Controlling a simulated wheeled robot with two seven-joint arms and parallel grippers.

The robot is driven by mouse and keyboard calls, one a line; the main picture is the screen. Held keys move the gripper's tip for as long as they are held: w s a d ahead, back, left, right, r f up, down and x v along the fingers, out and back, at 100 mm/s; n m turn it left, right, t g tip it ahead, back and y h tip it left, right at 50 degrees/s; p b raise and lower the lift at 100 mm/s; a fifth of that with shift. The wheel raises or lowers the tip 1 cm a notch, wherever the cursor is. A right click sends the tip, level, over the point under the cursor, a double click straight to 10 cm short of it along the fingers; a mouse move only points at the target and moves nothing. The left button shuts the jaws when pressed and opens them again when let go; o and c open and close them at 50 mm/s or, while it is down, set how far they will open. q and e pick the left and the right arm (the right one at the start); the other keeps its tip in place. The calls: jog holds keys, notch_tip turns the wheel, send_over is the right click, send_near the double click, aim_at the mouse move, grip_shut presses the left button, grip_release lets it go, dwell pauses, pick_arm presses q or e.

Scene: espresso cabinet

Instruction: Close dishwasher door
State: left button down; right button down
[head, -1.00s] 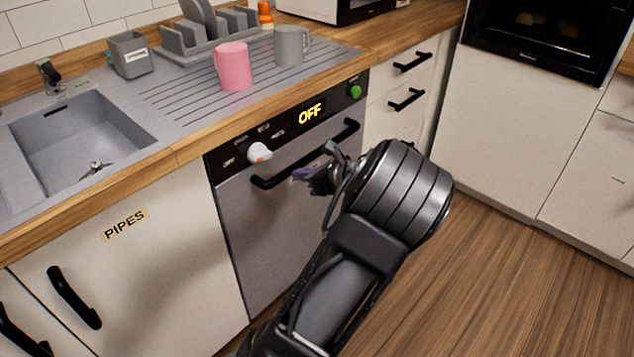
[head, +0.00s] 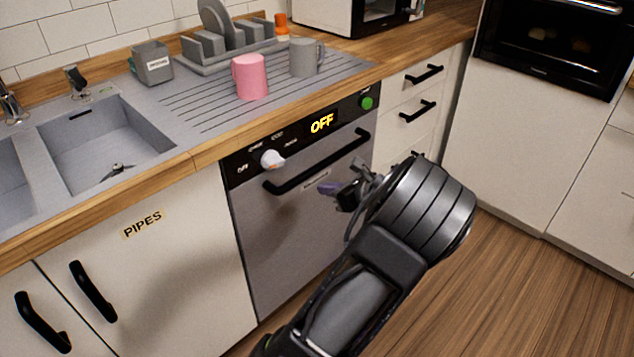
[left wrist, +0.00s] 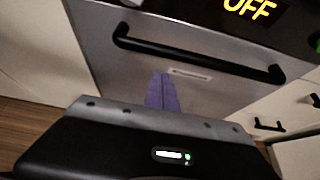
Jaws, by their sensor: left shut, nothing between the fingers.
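The dishwasher door (head: 290,245) is a grey metal front below a black control panel with a lit OFF sign (head: 322,123). It stands upright, level with the cabinet fronts beside it. Its black bar handle (head: 317,163) runs across the top; the handle also shows in the left wrist view (left wrist: 198,56). My left gripper (head: 325,189) is in front of the door, just below the handle. Its purple fingertips (left wrist: 162,92) are together with nothing between them. I cannot tell whether they touch the door. My right gripper is in neither view.
A pink mug (head: 250,77) and a grey mug (head: 305,58) stand on the drainer above. A white PIPES cabinet (head: 165,265) is to the left, drawers (head: 418,95) to the right. Wooden floor (head: 490,290) is clear at the right.

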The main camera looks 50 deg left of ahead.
pick_arm(q)
jog(key=p+v, duration=0.1)
jog(key=v, duration=0.7)
jog(key=shift+w+r, duration=0.2)
jog(key=shift+r, duration=0.2)
jog(key=shift+d, duration=0.1)
jog(key=s+d+f+n+t+h, duration=0.3)
jog(key=d+f+n+h, duration=0.65)
jog(key=d+f, duration=1.45)
jog(key=s+d+f+n+g+h, duration=0.1)
jog(key=s+d+f+n+h, duration=0.35)
jog(key=s+d, duration=0.4)
jog(key=s+d+f+n+g+h, duration=0.1)
jog(key=s+d+f+n+h, duration=0.3)
jog(key=s, duration=0.7)
notch_tip(320, 180, up, 12)
jog(key=n+y+p, duration=0.1)
jog(key=p, duration=1.1)
jog(key=shift+d+r+n, duration=0.15)
jog(key=shift+d+n, duration=0.05)
jog(key=shift+n, duration=0.1)
